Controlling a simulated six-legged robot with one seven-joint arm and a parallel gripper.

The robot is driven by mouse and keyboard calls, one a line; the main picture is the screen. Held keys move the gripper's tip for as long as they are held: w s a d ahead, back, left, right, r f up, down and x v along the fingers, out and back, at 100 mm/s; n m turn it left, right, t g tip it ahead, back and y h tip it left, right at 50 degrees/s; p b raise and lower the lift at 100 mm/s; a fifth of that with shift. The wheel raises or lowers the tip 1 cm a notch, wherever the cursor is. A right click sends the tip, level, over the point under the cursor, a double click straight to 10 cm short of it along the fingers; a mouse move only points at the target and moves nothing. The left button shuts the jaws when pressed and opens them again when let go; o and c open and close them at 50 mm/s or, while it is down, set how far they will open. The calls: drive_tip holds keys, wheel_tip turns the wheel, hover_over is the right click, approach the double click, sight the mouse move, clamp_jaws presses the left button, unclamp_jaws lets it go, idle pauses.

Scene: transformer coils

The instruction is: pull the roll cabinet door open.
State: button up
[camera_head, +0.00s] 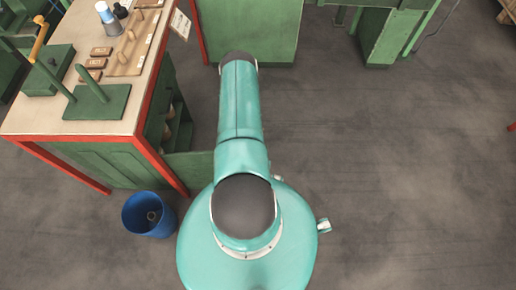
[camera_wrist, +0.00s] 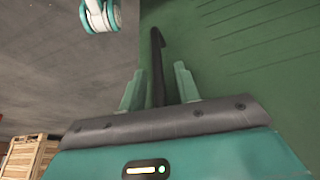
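In the wrist view a dark bar-shaped handle (camera_wrist: 157,62) with a bent end stands along the edge of a green cabinet door or panel (camera_wrist: 235,60). My gripper (camera_wrist: 159,84) is open, with one pale green finger on each side of the handle. Gaps show between the fingers and the bar, so I see no grip on it. The handle's lower part is hidden behind the gripper body. In the head view my arm reaches forward toward a green cabinet (camera_head: 270,30) at the top. My gripper and the handle are hidden there.
A red-framed workbench (camera_head: 30,118) with tools stands at the left. A blue bin (camera_head: 148,215) is on the floor beside it. Another green structure (camera_head: 385,35) stands at the top right. Grey floor (camera_head: 420,180) at the right is clear. The wrist view shows a wooden crate (camera_wrist: 28,158).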

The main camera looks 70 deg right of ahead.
drive_tip(key=shift+r, duration=0.1)
drive_tip(key=v, duration=1.3)
drive_tip(key=shift+a+r, duration=0.15)
drive_tip(key=shift+r, duration=0.1)
